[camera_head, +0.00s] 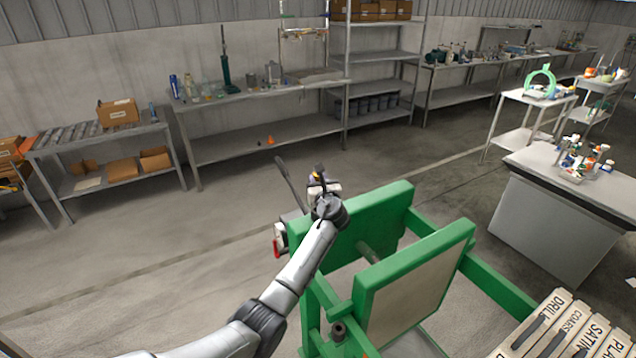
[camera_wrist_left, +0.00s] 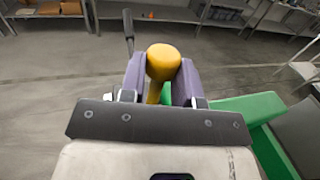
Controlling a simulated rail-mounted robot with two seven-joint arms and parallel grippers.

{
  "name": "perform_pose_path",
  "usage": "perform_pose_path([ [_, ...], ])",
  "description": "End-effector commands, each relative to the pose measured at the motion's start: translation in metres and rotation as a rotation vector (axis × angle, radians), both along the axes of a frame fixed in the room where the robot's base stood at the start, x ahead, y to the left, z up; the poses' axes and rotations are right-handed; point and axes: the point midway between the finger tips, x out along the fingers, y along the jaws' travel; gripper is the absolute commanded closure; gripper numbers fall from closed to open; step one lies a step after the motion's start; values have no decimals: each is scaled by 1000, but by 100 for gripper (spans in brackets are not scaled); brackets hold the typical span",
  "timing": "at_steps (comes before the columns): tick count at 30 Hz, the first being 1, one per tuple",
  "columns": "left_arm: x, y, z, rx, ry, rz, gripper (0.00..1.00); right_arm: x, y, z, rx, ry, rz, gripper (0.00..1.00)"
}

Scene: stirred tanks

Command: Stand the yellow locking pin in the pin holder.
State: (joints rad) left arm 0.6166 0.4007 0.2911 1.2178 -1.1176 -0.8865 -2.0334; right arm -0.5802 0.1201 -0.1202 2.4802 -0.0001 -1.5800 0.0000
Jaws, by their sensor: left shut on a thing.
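My left gripper (camera_head: 320,186) is above the far left end of a green frame (camera_head: 408,205). In the left wrist view my left gripper (camera_wrist_left: 160,78) is shut on the yellow locking pin (camera_wrist_left: 163,62). The pin's rounded yellow head stands up between the two purple-grey fingers, and its narrower shaft runs down between them. The lower end of the pin is hidden. In the head view the pin is too small to make out clearly. I cannot pick out the pin holder with certainty in either view. My right gripper is not in view.
A dark lever (camera_head: 291,184) rises beside the gripper, and a red part (camera_head: 277,244) sits at the frame's left side. A grey-topped bench (camera_head: 545,165) stands right. Labelled boards (camera_head: 560,325) lie at bottom right. Shelves line the back wall. The floor at left is clear.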

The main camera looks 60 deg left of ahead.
Motion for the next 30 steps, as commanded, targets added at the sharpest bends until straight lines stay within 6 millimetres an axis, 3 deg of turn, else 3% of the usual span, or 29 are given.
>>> perform_pose_path([
  [21, 0, 0, -24, 0, 0, 0, 93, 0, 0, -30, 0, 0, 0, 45],
  [30, 0, 0, -35, 1, 1, 0, 93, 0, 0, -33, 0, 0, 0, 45],
])
